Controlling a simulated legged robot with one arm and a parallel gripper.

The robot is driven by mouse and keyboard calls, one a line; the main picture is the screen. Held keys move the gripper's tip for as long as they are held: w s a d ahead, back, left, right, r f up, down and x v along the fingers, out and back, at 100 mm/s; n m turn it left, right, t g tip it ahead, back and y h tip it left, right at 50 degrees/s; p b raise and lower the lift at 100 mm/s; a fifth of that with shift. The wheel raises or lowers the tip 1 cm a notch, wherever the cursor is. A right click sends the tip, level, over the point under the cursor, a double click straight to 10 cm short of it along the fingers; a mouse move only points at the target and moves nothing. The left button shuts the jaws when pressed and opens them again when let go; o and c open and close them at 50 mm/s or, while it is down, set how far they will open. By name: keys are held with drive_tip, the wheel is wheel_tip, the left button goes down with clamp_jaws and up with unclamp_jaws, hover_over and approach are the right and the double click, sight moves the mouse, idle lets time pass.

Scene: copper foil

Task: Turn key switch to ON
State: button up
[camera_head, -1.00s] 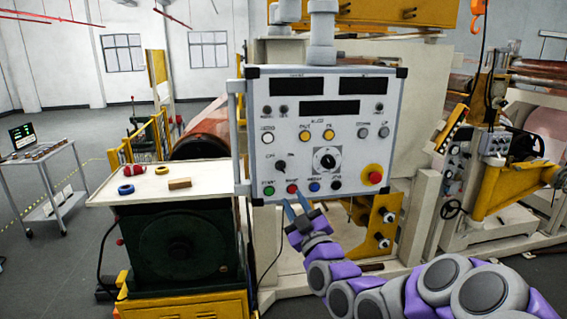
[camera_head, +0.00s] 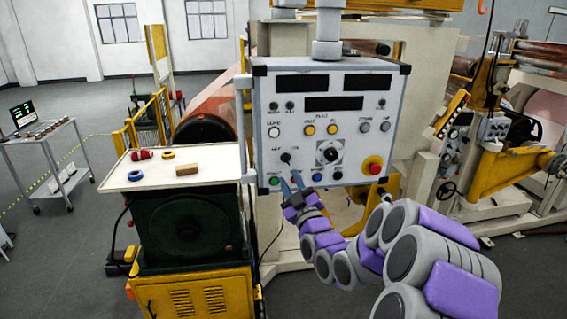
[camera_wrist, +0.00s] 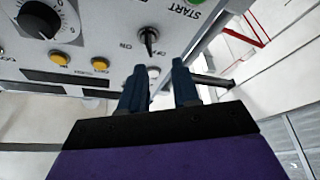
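My gripper (camera_head: 290,184) is in front of the panel's lower left edge, just below the switch. In the wrist view my gripper's two blue fingers (camera_wrist: 158,72) are apart, with a clear gap between them. The switch is just beyond the fingertips, in line with the gap. Contact does not show.
A black dial (camera_head: 329,152) and a red emergency stop on a yellow base (camera_head: 373,166) are on the same panel. A row of buttons runs below the switch. A white-topped bench (camera_head: 160,182) with tape rolls and a block stands left. A trolley (camera_head: 45,150) is farther left.

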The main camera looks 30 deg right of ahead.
sight(287, 158)
drive_tip(key=w+d, duration=0.1)
drive_tip(key=w+d+r, duration=0.1)
drive_tip(key=w, duration=0.1)
drive_tip(key=w+d, duration=0.1)
drive_tip(key=w, duration=0.1)
drive_tip(key=shift+d+r+p, duration=0.2)
drive_tip(key=shift+d+p, duration=0.05)
drive_tip(key=shift+p, duration=0.05)
drive_tip(key=shift+w+a+r, duration=0.15)
drive_tip(key=shift+w, duration=0.15)
drive_tip(key=shift+w+a+r, duration=0.1)
drive_tip(key=shift+w+a, duration=0.05)
drive_tip(key=shift+a, duration=0.35)
drive_tip(key=shift+w+a+r, duration=0.1)
drive_tip(key=shift+a, duration=0.35)
drive_tip(key=shift+d+f, duration=0.1)
drive_tip(key=shift+d, duration=0.4)
drive_tip(key=shift+c, duration=1.3)
drive_tip(key=shift+d, duration=0.15)
drive_tip(key=c, duration=0.3)
drive_tip(key=shift+a, duration=0.2)
clamp_jaws()
